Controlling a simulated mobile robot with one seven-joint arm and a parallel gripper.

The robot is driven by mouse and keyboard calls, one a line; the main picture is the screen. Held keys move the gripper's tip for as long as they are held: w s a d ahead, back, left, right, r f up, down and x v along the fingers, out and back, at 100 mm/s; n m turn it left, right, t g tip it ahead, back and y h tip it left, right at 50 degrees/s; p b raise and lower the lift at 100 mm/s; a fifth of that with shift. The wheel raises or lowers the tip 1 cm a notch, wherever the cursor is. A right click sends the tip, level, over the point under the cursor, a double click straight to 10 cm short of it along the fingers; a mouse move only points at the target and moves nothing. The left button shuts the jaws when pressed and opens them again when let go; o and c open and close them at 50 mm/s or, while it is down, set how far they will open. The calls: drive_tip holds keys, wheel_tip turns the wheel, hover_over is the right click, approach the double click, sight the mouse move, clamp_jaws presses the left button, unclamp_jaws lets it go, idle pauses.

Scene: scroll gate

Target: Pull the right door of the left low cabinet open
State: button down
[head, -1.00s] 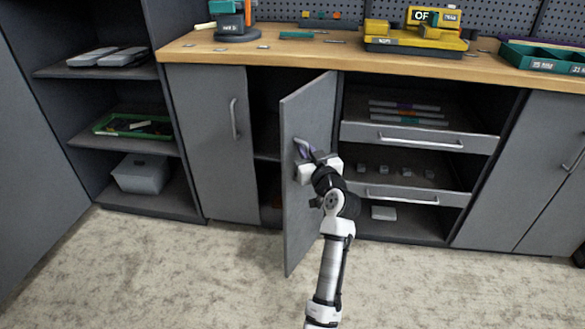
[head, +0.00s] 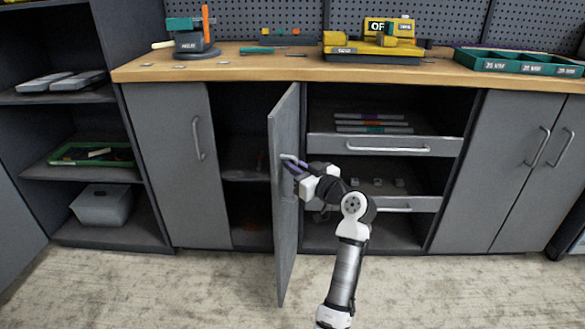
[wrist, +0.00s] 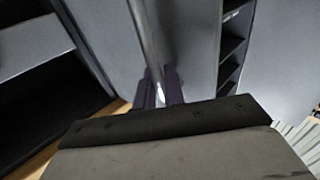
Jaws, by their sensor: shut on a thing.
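The right door (head: 284,215) of the left low cabinet stands swung well out, seen nearly edge-on in the head view. My gripper (head: 293,164) is shut on its handle (head: 287,157), near the door's upper part. In the wrist view the handle (wrist: 147,45) runs down between the dark fingers (wrist: 158,92) of my gripper. The left door (head: 181,165) of this cabinet is closed, with its own handle (head: 197,138). The dark cabinet inside (head: 240,130) shows between the two doors. Part of the handle is hidden by my fingers.
An open drawer unit (head: 385,145) is right of the door, behind my arm. A wooden worktop (head: 270,70) lies above, with a yellow machine (head: 375,45) on it. Open shelves (head: 90,170) stand left. The floor (head: 180,290) in front is clear.

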drive_tip(key=shift+a+f, duration=0.15)
drive_tip(key=shift+f, duration=0.65)
drive_tip(key=c, duration=1.6)
unclamp_jaws()
drive_tip(key=shift+w+f, duration=0.1)
drive_tip(key=shift+c, duration=0.2)
drive_tip(key=shift+r, duration=0.3)
drive_tip(key=v, duration=0.7)
drive_tip(key=shift+s+d, duration=0.2)
drive_tip(key=shift+s, duration=0.1)
drive_tip(key=shift+r, duration=0.1)
drive_tip(key=shift+s, duration=0.1)
